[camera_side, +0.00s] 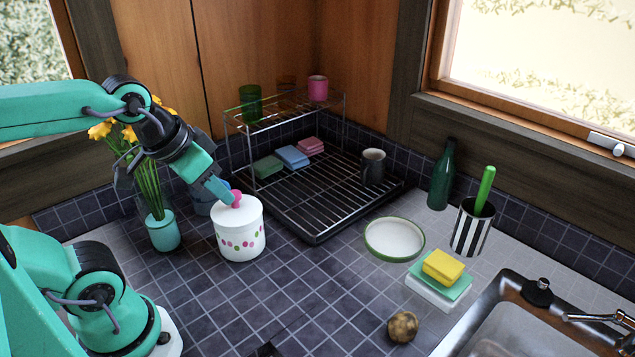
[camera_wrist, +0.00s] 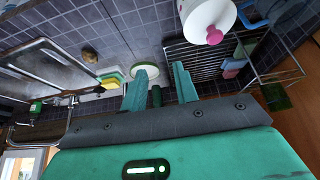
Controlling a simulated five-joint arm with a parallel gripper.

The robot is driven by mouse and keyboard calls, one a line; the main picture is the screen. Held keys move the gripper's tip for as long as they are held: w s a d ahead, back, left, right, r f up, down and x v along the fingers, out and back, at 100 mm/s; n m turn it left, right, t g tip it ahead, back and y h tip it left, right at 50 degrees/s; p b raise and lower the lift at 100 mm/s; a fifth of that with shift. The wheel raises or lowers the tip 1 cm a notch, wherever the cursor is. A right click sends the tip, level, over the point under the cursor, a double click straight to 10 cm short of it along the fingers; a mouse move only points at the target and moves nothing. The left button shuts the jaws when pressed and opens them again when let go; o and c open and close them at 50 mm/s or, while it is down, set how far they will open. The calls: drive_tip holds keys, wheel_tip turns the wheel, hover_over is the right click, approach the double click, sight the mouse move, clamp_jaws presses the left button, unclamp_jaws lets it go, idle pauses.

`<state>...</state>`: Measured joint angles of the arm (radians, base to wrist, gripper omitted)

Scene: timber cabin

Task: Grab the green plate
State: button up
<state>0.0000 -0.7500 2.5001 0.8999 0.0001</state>
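The green plate (camera_side: 394,238) is a round white dish with a green rim, lying flat and empty on the dark tiled counter, right of the middle. My gripper (camera_side: 222,190) is up at the left in the side view, well away from the plate, and overlaps the pink-knobbed lid of a white dotted jar (camera_side: 240,232). In the wrist view my gripper (camera_wrist: 162,68) has its two teal fingers apart with nothing between them.
A yellow sponge (camera_side: 443,267) on stacked blocks sits right of the plate. A striped cup (camera_side: 470,228), green bottle (camera_side: 442,178) and dish rack (camera_side: 315,235) stand behind. A potato-like lump (camera_side: 402,327) and the sink (camera_side: 520,325) are in front. Tiles between jar and plate are clear.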

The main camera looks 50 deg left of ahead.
drive_tip(key=w+d+f+n+g, duration=0.15)
drive_tip(key=w+n, duration=0.25)
drive_tip(key=w, duration=0.4)
drive_tip(key=w+d+f+n+g, duration=0.1)
drive_tip(key=w+d+n, duration=0.15)
drive_tip(key=w, duration=0.65)
drive_tip(key=w+d+f+n+g, duration=0.1)
drive_tip(key=w+d+f+n, duration=0.1)
drive_tip(key=w+f, duration=0.4)
drive_tip(key=w+d+f+n+g, duration=0.1)
drive_tip(key=w+d+f+n, duration=0.1)
drive_tip(key=w+f+n, duration=0.3)
wheel_tip(320, 180, down, 3)
drive_tip(key=shift+w+d+r, duration=0.1)
drive_tip(key=shift+w+d, duration=0.3)
drive_tip(key=shift+w, duration=0.45)
drive_tip(key=shift+w+f, duration=0.1)
drive_tip(key=shift+f, duration=1.25)
drive_tip(key=shift+f, duration=0.1)
